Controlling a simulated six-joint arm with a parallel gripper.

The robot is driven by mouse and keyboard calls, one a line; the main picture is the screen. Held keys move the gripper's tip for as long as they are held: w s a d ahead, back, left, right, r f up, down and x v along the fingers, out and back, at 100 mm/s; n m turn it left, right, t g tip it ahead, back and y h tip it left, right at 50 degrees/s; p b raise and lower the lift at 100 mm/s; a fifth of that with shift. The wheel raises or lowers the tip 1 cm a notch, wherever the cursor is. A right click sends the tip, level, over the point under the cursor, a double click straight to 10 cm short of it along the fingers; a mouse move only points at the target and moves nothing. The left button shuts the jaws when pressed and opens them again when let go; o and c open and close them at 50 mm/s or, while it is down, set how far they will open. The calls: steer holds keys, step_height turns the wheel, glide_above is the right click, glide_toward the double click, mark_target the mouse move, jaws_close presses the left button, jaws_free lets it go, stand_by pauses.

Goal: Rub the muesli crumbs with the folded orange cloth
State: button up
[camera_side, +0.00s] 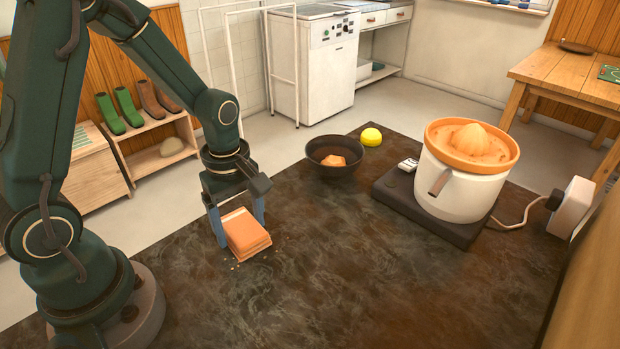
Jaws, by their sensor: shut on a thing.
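My gripper (238,222) points down at the left of the dark worktop, with its two blue-grey fingers shut on the folded orange cloth (247,234). The cloth is a thick layered pad, and it is at or very close to the worktop surface; I cannot tell whether it touches. A few small pale muesli crumbs (235,262) show on the worktop along the near edge of the cloth. Any crumbs under the cloth are hidden.
A dark bowl (333,158) with an orange piece inside stands behind the cloth to the right, beside a yellow ball-like thing (371,137). A white juicer (460,180) with an orange top stands on a dark base at right. The front middle of the worktop (330,290) is clear.

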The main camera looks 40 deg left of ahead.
mark_target(260, 265)
steer(key=shift+d, duration=3.55)
steer(key=shift+s, duration=0.8)
steer(key=shift+s+a, duration=0.1)
steer(key=shift+a, duration=4.05)
steer(key=shift+d+r, duration=0.1)
steer(key=shift+r, duration=4)
